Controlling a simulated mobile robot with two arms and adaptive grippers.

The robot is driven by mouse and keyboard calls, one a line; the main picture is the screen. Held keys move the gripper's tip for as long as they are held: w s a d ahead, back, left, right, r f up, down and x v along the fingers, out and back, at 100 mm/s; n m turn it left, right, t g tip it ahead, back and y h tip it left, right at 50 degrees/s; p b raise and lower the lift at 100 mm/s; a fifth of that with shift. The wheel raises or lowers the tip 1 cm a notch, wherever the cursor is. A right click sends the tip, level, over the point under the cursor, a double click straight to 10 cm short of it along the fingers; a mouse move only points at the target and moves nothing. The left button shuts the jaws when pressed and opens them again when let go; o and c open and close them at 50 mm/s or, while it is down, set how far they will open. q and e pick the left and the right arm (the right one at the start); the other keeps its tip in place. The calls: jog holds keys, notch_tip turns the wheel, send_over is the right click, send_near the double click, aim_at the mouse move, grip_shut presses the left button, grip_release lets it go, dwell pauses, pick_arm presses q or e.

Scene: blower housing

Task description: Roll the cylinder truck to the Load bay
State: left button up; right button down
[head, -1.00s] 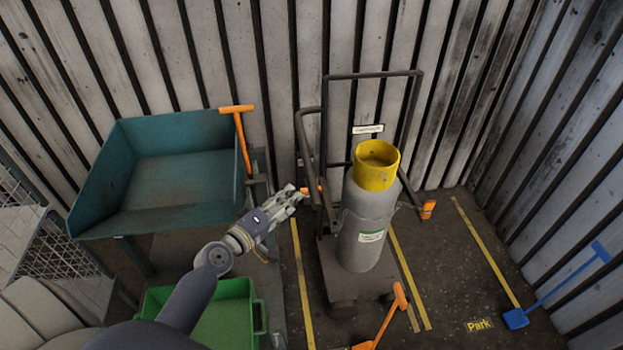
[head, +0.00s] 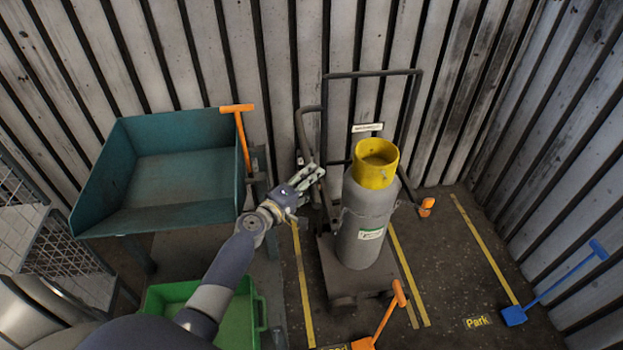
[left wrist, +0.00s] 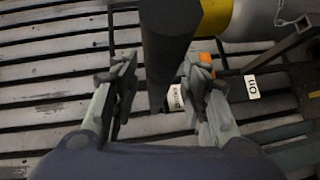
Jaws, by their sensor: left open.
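The cylinder truck (head: 343,290) has a dark tube frame and stands upright between yellow floor lines. It carries a grey gas cylinder (head: 368,225) with a yellow collar (head: 375,165). My left gripper (head: 312,175) is open at the truck's left handle (head: 303,135). In the left wrist view, a thick dark bar (left wrist: 166,45) runs between the spread fingers of the left gripper (left wrist: 160,75); I see no grip closed on it. An orange piece (head: 427,207) shows on the truck's right side. The load bay's label is not clearly readable. My right gripper is not in view.
A teal bin (head: 165,215) with an orange-handled tool (head: 240,135) stands left, above a green crate (head: 215,315). A blue shovel (head: 555,285) is right, near a "Park" sign (head: 479,322). Walls close the back and right.

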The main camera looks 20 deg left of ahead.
pick_arm(q)
jog(key=shift+w+d, duration=0.1)
jog(key=shift+w, duration=0.25)
jog(key=shift+c, duration=0.2)
grip_shut()
